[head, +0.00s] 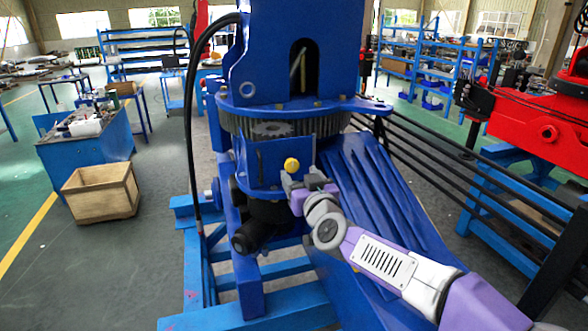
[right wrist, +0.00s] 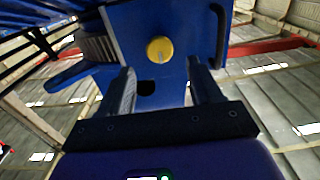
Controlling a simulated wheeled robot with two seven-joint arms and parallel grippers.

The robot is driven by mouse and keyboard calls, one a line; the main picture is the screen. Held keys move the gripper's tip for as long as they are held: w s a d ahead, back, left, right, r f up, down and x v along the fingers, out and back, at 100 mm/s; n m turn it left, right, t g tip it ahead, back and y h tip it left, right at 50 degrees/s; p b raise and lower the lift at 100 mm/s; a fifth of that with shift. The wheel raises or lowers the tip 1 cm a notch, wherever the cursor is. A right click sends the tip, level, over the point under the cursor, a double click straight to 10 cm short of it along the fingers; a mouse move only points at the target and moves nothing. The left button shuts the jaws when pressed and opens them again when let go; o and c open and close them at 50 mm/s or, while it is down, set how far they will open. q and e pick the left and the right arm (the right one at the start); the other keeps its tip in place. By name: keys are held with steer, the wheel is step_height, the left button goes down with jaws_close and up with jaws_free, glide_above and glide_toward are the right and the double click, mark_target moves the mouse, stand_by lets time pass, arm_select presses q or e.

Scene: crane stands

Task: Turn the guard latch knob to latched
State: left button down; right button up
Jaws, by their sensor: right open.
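The guard latch knob is a round yellow knob (head: 291,164) on the blue housing of the crane stand (head: 262,160), below the toothed ring. In the right wrist view the knob (right wrist: 159,49) faces the camera, beyond the fingertips and roughly centred between them. Which way it is turned cannot be told. My right gripper (head: 305,183) is just below and right of the knob in the head view. In the right wrist view my right gripper (right wrist: 160,68) has its fingers wide apart with nothing between them. My left gripper is not in view.
A dark toothed ring (head: 300,123) runs round the stand above the knob. A black hose (head: 188,110) hangs at its left. A wooden crate (head: 100,192) stands on the floor at left. Black rails (head: 440,155) and a red machine (head: 535,125) are at right.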

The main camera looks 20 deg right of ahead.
mark_target(293, 165)
steer(key=shift+w+a, duration=0.1)
steer(key=shift+w, duration=2.6)
steer(key=shift+c, duration=0.5)
steer(key=c, duration=0.9)
